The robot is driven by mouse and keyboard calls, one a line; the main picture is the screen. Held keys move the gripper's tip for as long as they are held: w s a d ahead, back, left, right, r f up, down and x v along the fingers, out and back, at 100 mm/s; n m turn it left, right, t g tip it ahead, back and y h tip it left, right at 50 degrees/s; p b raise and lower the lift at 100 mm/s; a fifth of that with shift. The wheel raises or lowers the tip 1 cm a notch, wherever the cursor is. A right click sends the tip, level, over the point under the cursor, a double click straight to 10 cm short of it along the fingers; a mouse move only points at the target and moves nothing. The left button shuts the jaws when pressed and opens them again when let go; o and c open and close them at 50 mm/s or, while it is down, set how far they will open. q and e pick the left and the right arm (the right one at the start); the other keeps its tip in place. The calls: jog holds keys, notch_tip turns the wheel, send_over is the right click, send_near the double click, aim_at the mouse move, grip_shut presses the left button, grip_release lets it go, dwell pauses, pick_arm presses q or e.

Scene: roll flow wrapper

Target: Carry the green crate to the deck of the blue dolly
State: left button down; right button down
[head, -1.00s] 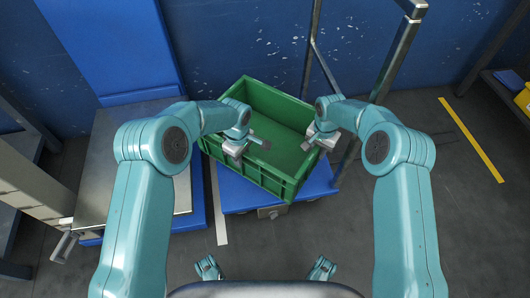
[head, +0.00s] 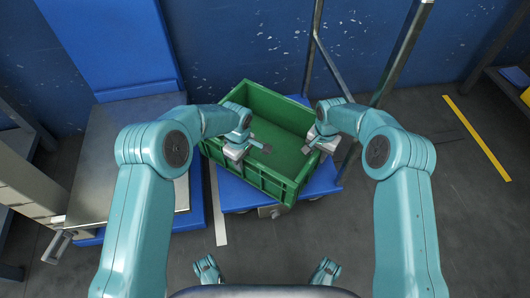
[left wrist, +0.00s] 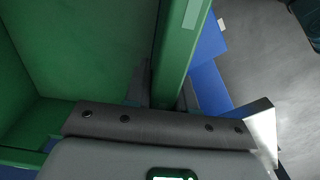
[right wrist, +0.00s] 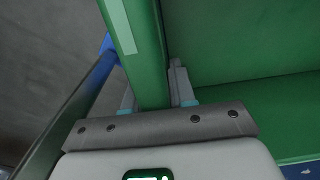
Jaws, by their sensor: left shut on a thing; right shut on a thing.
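The green crate (head: 275,140) is empty and sits at a slant over the deck of the blue dolly (head: 237,195). I cannot tell whether its base touches the deck. My left gripper (head: 248,146) is shut on the crate's left wall, which also shows between the fingers in the left wrist view (left wrist: 180,50). My right gripper (head: 316,143) is shut on the crate's right wall, which also shows in the right wrist view (right wrist: 140,50). The crate hides most of the deck.
The dolly's metal handle frame (head: 400,55) rises behind and to the right. A blue-edged machine with a metal top (head: 105,165) stands close on the left. A yellow floor line (head: 478,138) and open dark floor lie to the right.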

pick_arm(q)
jog(key=c, duration=0.9)
grip_release()
jog(key=shift+f, duration=0.1)
jog(key=shift+c, duration=0.2)
pick_arm(e)
jog(key=c, duration=0.9)
grip_release()
jog(key=shift+f, duration=0.1)
jog(key=shift+c, duration=0.2)
pick_arm(q)
notch_tip(320, 180, up, 12)
jog(key=shift+f, duration=0.1)
pick_arm(e)
notch_tip(320, 180, up, 12)
